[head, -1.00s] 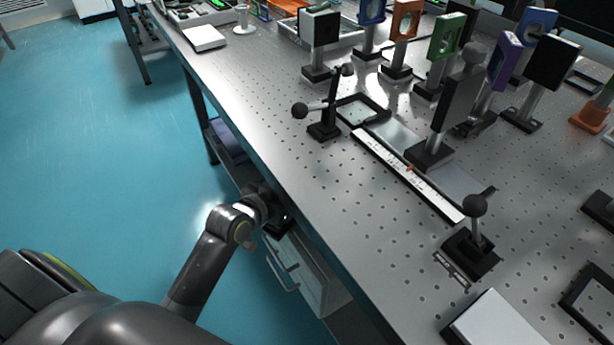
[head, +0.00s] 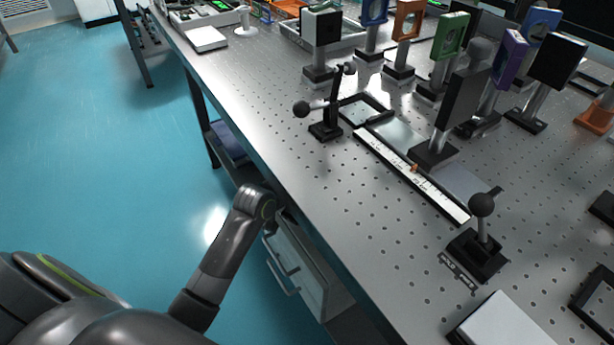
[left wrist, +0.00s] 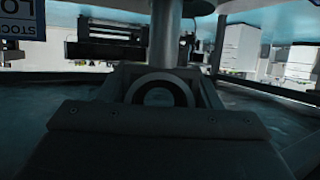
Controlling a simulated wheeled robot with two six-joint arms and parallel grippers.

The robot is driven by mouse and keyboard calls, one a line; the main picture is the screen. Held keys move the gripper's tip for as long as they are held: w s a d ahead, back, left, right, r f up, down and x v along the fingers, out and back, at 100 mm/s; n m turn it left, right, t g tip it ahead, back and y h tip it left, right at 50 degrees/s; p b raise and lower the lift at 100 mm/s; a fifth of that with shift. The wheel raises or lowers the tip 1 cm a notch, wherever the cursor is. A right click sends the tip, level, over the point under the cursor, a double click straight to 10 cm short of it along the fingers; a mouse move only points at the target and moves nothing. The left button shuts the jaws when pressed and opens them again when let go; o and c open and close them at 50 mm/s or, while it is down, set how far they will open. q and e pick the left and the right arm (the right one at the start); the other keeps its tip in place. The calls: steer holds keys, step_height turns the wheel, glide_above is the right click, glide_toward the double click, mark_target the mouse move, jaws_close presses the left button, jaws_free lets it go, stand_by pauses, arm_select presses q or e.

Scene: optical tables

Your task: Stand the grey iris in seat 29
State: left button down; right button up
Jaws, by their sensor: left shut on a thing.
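My left arm reaches down beside the table's front edge in the head view, and its gripper is hidden there. In the left wrist view my left gripper (left wrist: 163,78) is shut on an upright silver post (left wrist: 167,38). A dark round ring shows just below the post; I cannot tell whether it belongs to the held thing. I cannot make out a grey iris for sure, as the rest of what the post carries is out of view. No seat marked 29 is readable. My right gripper is not in view.
The perforated metal table (head: 375,225) carries several mounted optics, including a green one (head: 450,35) and a purple one (head: 510,57). A white scale strip (head: 410,174) lies between two ball-headed stands (head: 325,110) (head: 480,235). An open-fronted drawer unit (head: 300,265) is below the edge.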

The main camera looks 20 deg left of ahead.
arm_select(q)
steer(key=shift+c, duration=2.2)
jaws_free()
steer(key=shift+f, duration=0.1)
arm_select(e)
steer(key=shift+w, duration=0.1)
arm_select(q)
steer(key=shift+r, duration=0.2)
steer(key=shift+s+a+r, duration=0.1)
steer(key=shift+s, duration=0.3)
steer(key=p+v, duration=0.2)
steer(key=v, duration=0.9)
steer(key=shift+p, duration=0.3)
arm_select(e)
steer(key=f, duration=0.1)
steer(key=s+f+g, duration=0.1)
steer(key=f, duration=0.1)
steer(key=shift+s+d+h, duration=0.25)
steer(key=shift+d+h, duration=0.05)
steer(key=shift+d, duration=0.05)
